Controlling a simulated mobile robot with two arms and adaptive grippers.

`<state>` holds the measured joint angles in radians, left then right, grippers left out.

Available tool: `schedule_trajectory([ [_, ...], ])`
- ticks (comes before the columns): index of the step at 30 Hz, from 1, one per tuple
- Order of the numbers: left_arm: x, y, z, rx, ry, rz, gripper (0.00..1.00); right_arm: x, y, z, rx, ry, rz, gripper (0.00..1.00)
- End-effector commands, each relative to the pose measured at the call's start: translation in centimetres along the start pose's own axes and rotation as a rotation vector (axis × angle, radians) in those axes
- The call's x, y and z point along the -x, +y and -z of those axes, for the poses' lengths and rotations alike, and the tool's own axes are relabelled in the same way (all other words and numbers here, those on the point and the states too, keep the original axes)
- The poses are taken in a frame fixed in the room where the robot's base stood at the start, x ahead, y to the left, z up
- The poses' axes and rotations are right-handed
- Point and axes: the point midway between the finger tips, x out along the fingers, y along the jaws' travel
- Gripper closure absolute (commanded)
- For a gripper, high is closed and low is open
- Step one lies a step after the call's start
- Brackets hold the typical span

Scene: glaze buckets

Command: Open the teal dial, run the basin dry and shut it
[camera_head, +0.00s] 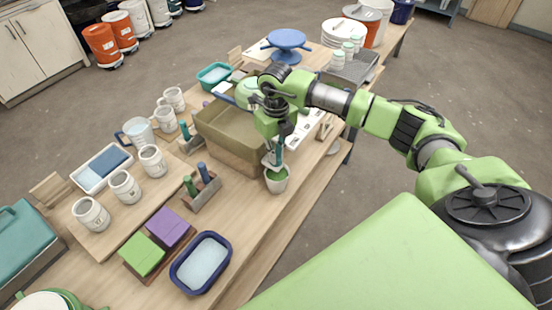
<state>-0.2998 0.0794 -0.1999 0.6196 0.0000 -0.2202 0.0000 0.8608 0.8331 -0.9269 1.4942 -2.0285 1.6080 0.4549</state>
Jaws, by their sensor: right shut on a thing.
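The basin (225,150) is an olive-brown box standing on the wooden table, left of my right gripper. My right gripper (278,140) points down at the basin's right-hand side, shut on a teal piece (279,155), which looks like the teal dial. The fingers hide part of it, so I cannot tell how far it is turned. A small white fitting sits beside it, just above a white cup (277,187) with green inside. My arm hides part of the basin's far end, and I cannot make out the level inside. My left gripper is out of view.
A wooden block with green and blue handles (203,190) stands left of the cup. Nearer are purple and green blocks (168,228) and a dark blue tray (202,263). White jars (124,187) and a pitcher (138,132) stand left. A blue turntable (287,39) stands farther back.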

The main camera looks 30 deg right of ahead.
Motion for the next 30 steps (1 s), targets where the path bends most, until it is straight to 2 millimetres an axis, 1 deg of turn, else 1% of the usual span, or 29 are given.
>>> schedule_trajectory([
  [1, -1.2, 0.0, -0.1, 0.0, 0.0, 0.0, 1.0, -0.5, -0.1, -0.1, 0.036, -0.005, 0.002, 1.0],
  [4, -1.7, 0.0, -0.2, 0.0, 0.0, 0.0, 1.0, -0.2, -0.1, -0.1, 0.088, -0.005, 0.002, 1.0],
  [14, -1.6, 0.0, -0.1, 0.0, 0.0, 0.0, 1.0, 0.1, 0.0, -0.1, 0.112, -0.004, 0.0, 1.0],
  [15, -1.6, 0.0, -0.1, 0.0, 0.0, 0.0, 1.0, 0.1, 0.0, -0.1, 0.112, -0.004, 0.0, 0.89],
  [16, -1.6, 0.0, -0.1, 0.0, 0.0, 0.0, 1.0, 0.1, 0.0, -0.1, 0.112, -0.004, 0.0, 0.85],
  [26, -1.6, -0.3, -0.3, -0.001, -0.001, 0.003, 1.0, 0.2, 0.0, -0.1, 0.111, -0.003, 0.0, 0.85],
  [29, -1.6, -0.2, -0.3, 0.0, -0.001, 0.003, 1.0, 0.9, 0.0, -0.1, 0.112, -0.004, 0.0, 0.85],
  [30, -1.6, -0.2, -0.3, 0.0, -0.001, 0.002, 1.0, 1.4, 0.0, -0.2, 0.112, -0.005, 0.001, 0.85],
])
